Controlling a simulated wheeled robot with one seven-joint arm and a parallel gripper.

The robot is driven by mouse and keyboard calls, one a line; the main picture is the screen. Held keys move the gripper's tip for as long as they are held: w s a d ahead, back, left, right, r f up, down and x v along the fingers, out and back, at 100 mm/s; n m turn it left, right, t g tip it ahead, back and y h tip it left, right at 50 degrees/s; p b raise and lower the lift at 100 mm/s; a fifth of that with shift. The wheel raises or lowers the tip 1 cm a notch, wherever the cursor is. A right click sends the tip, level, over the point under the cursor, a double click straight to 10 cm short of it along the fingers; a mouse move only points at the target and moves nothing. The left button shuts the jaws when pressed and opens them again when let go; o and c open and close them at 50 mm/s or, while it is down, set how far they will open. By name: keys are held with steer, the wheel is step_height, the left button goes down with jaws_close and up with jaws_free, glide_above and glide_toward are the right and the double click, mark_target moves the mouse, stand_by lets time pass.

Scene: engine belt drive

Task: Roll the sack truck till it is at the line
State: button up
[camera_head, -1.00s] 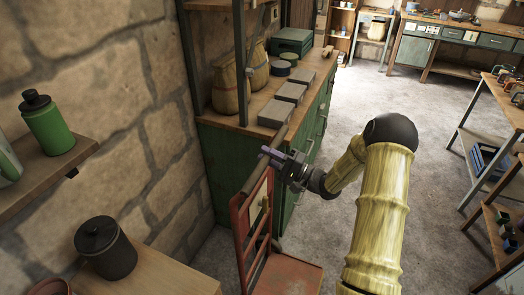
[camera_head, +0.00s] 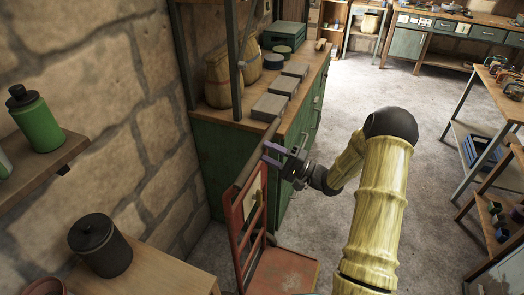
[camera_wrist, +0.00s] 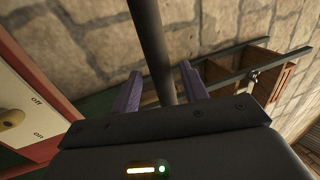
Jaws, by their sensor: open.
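The sack truck (camera_head: 284,270) is a red upright frame with a flat red plate at its foot, at the lower middle of the head view. A dark bar (camera_head: 246,171) slants up from its top. My gripper (camera_head: 269,155) is at that bar, with purple fingers spread. In the wrist view the bar (camera_wrist: 155,45) passes between my open fingers (camera_wrist: 161,78), with gaps at the sides. A pale panel on the truck (camera_wrist: 22,95) has a knob and the words off and on. I cannot make out the line on the floor.
A green cabinet (camera_head: 230,163) with a wooden top stands just behind the truck. A wooden table with a dark canister (camera_head: 100,246) is at lower left, against the stone wall. Open grey floor (camera_head: 400,110) lies to the right, with shelving (camera_head: 490,185) beyond.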

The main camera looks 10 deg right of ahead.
steer(key=b+v, duration=0.1)
steer(key=v, duration=1.3)
steer(key=shift+s+b, duration=0.15)
steer(key=shift+b, duration=0.25)
steer(key=shift+f, duration=0.1)
steer(key=shift+c, duration=0.4)
